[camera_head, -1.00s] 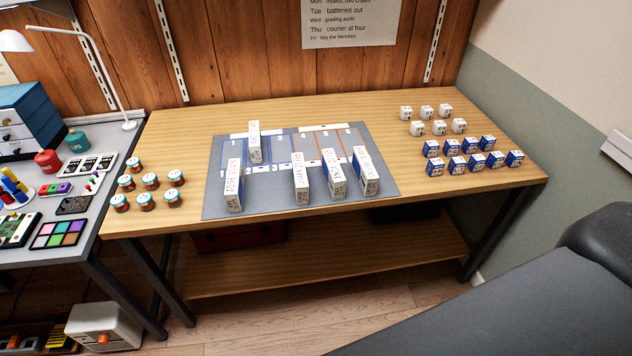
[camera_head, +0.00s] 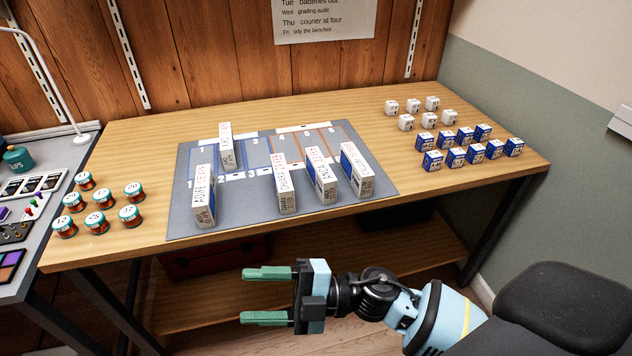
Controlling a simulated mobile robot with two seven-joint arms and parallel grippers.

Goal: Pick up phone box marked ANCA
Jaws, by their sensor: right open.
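Several upright white-and-blue phone boxes stand on the grey mat (camera_head: 245,205). One box (camera_head: 204,197) is at the mat's left front and one (camera_head: 226,147) is farther back. Three more boxes, a first (camera_head: 286,186), a second (camera_head: 321,177) and a third (camera_head: 355,172), stand in a row toward the right. The print on their narrow faces is too small to tell surely which one is marked ANCA. My right gripper (camera_head: 266,296) is open and empty, in front of the table's front edge and apart from all boxes. My left gripper is out of view.
Several lidded jars (camera_head: 96,223) stand on the table's left end. Small white boxes (camera_head: 406,122) and small blue-and-white boxes (camera_head: 455,156) fill the right end. A second bench (camera_head: 48,235) adjoins at left. The wooden tabletop (camera_head: 330,115) behind the mat is clear.

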